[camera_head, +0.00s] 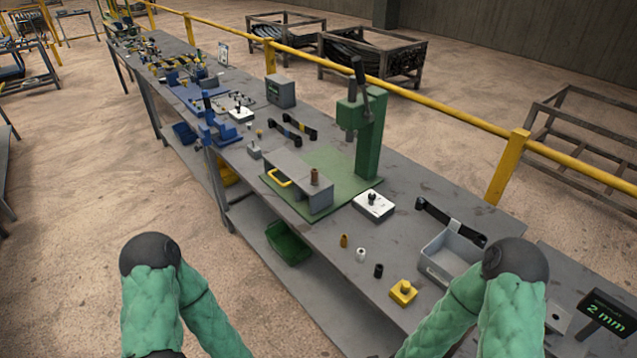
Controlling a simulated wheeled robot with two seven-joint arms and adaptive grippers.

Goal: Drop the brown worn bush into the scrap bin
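A small brown bush (315,177) stands upright on the right end of a grey block-like fixture (297,170) with a yellow handle. The fixture sits on a green plate in front of the green press. A yellowish-brown bush (344,240), a white one (361,255) and a black one (379,270) stand apart in a row on the bench. A grey open bin (434,262) with a label stands at the right; I cannot tell whether it is the scrap bin. My green-sleeved arms show at the bottom, but neither gripper is in view.
The green press (370,135) rises behind the fixture. A white switch box (373,205), a yellow button box (403,292) and a black-handled strap are nearby. A green bin (287,243) sits on the lower shelf. A yellow rail (440,105) runs behind the bench.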

